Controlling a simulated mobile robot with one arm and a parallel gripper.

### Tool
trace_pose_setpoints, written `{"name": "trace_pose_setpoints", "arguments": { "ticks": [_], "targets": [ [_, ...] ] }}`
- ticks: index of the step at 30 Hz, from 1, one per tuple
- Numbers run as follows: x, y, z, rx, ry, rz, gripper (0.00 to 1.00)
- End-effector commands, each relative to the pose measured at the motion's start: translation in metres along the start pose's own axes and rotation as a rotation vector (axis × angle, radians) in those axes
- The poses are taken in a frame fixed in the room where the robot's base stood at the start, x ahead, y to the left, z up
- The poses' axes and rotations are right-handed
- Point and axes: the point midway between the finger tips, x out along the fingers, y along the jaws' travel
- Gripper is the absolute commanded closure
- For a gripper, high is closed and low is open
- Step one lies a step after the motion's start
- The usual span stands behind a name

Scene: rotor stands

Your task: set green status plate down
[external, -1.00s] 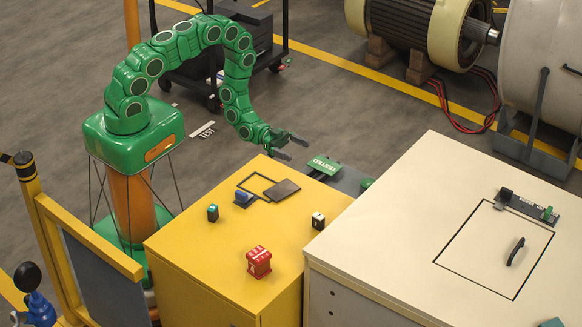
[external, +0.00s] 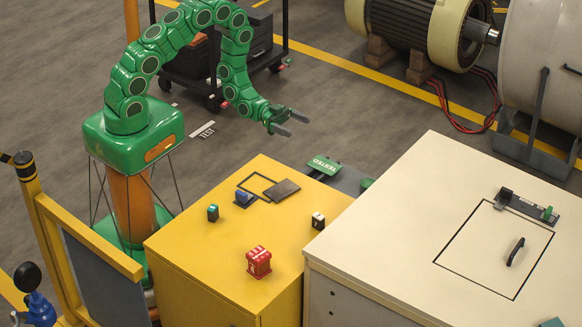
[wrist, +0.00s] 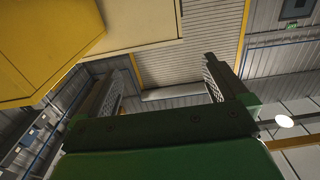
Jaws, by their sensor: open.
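The green status plate (external: 324,165), marked TESTED, sits on a dark grey surface (external: 348,180) just behind the yellow cabinet, in the external view. My gripper (external: 297,122) is open and empty. It is in the air above and to the left of the plate, clear of it. In the wrist view the two fingers of my gripper (wrist: 160,85) stand wide apart with nothing between them. The plate cannot be made out in the wrist view.
The yellow cabinet (external: 205,260) carries a dark plate (external: 282,190), a red block (external: 259,262) and several small switches. A cream cabinet (external: 400,200) with a hatch stands to the right. A dark cart (external: 205,85) stands behind my arm. Open floor lies beyond my gripper.

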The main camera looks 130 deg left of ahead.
Motion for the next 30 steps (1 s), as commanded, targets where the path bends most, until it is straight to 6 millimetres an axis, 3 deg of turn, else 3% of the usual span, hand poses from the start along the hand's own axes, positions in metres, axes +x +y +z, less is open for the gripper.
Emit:
{"name": "trace_pose_setpoints", "arguments": {
  "ticks": [6,15,23,30],
  "targets": [
    [0.0,0.0,-0.027,0.002,0.001,0.0,0.0],
    [0.0,-0.001,-0.051,0.002,-0.001,-0.001,0.0],
    [0.02,-0.024,-0.024,0.102,-0.144,-0.019,0.0],
    [0.039,-0.058,-0.003,0.215,-0.311,-0.057,0.0]
  ]
}}
